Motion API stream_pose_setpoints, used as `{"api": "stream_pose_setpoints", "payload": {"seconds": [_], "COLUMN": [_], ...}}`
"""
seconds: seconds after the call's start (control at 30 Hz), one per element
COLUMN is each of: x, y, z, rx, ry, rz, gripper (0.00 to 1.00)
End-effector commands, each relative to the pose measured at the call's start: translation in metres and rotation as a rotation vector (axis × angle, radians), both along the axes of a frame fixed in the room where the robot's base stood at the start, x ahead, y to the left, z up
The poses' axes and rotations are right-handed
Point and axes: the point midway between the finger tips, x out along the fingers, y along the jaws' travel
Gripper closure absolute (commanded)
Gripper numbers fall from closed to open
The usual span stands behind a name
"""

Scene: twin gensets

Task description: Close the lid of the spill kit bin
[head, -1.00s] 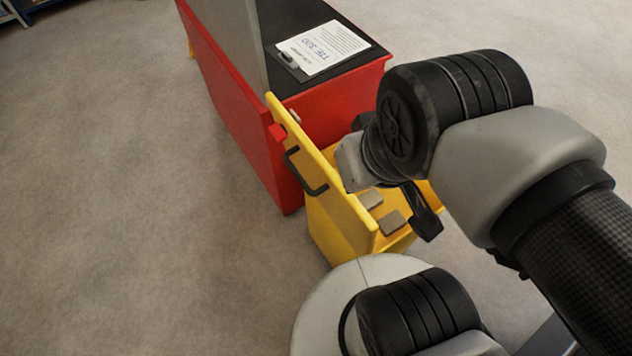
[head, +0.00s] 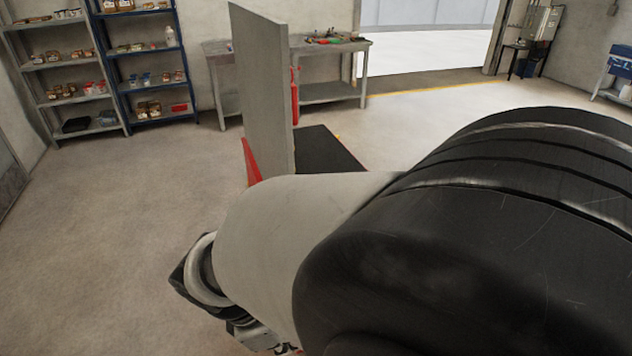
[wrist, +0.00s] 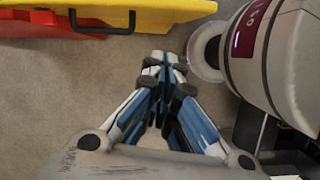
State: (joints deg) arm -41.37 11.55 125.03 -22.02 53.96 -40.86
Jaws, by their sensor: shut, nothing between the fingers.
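The yellow spill kit bin (wrist: 165,17) shows only in part, along the top edge of the wrist view. A black handle (wrist: 101,28) is on its yellow side. How far the lid is open cannot be told from this part, and in the head view my arm hides the bin. My gripper (wrist: 160,62) is shut and empty in the wrist view. Its fingertips point toward the bin, to the right of the handle, and appear apart from it over the floor.
The red cabinet (wrist: 45,27) adjoins the bin; its black top (head: 322,150) and an upright grey panel (head: 262,85) show in the head view. Shelves (head: 150,62) and a workbench (head: 335,90) stand at the back. The floor at the left is clear.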

Motion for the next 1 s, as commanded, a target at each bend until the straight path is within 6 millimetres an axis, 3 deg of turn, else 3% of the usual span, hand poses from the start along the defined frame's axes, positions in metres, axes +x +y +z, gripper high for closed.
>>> {"api": "stream_pose_setpoints", "payload": {"seconds": [0.1,0.23,0.37,0.77,1.0], "x": [-0.002,-0.001,0.0,0.008,0.018], "y": [0.015,0.018,0.011,-0.019,-0.049], "z": [-0.008,-0.016,-0.032,-0.11,-0.101], "rx": [-0.048,-0.062,-0.062,-0.061,-0.059], "ry": [0.036,0.047,0.048,0.049,0.045], "rz": [0.119,0.153,0.151,0.147,0.145], "gripper": [1.0,1.0,1.0,1.0,1.0]}}
